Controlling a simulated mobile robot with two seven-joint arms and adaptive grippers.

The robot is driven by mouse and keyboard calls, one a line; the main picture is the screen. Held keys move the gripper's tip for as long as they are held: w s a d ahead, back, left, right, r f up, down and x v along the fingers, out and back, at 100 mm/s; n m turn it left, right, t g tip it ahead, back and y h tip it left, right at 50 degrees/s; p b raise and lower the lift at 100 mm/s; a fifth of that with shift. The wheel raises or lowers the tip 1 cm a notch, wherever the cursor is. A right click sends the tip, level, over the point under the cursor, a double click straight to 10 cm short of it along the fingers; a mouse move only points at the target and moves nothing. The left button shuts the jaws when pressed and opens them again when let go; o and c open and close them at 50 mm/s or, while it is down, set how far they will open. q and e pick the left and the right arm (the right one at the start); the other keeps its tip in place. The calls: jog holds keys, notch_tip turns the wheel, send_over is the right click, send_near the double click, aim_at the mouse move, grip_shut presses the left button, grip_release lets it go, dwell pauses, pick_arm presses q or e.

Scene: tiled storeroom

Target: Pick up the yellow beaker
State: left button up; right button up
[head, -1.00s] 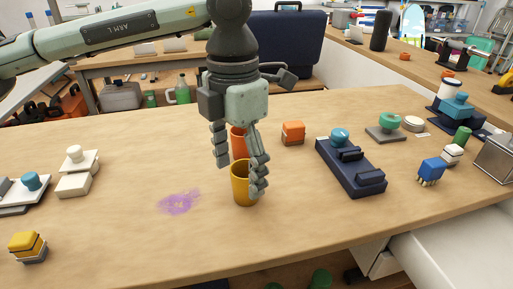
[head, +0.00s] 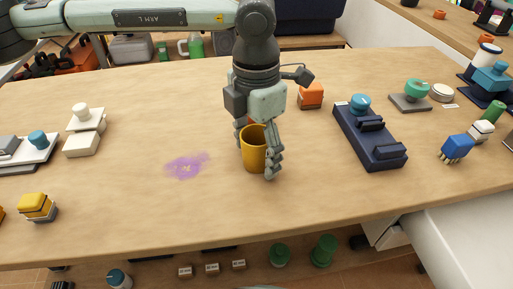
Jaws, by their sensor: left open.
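The yellow beaker (head: 252,153) stands upright on the wooden table, near the middle of the head view. My left gripper (head: 256,152) comes down from above and is open at the beaker. One finger is in front of the beaker's right side, with its tip near the table. The other finger is mostly hidden behind the beaker's left rim. I cannot tell whether either finger touches the beaker. My right gripper is not in view.
An orange beaker is almost wholly hidden behind the gripper. An orange block (head: 311,96) and a dark blue fixture (head: 370,140) stand to the right. A purple stain (head: 186,165) lies left of the beaker. The table (head: 200,215) is clear in front.

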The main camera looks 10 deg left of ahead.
pick_arm(q)
jog(key=c, duration=1.2)
